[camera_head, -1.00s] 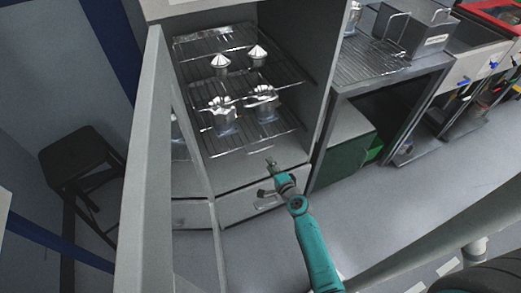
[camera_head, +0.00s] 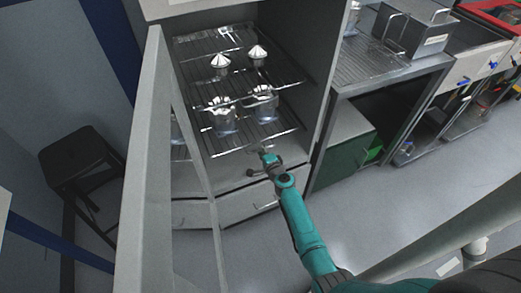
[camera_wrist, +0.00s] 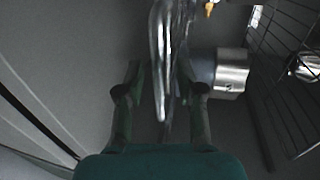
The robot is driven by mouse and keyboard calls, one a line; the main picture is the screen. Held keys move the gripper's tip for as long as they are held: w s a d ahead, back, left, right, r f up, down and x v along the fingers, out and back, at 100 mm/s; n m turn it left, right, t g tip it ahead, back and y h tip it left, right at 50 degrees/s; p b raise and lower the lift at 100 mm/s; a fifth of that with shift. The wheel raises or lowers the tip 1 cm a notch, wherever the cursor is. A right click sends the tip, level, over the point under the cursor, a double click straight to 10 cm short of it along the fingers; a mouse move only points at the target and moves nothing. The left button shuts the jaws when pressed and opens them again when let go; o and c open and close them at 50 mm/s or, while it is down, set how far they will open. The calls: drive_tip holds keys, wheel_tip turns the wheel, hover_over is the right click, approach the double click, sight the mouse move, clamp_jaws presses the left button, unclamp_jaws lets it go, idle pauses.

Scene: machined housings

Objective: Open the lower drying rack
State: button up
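The lower drying rack (camera_head: 228,150) is a wire shelf inside the open cabinet, with its front edge above the drawer. Shiny metal housings (camera_head: 222,118) stand on it, partly behind the upper rack's wires. The upper drying rack (camera_head: 285,86) is above it and carries cone-topped metal pieces (camera_head: 220,62). My gripper (camera_head: 265,154) is just in front of and below the lower rack's front edge. In the wrist view its two fingers (camera_wrist: 161,92) are spread apart, with blurred shiny metal bars (camera_wrist: 162,45) between them. I cannot tell whether they touch.
The cabinet door (camera_head: 150,160) stands open at the left. A drawer (camera_head: 250,203) with a handle is below my gripper. A black stool (camera_head: 80,155) is at far left. A metal bench (camera_head: 385,70) and a green box (camera_head: 340,163) stand at the right. The floor in front is open.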

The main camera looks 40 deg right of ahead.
clamp_jaws()
idle(0.3)
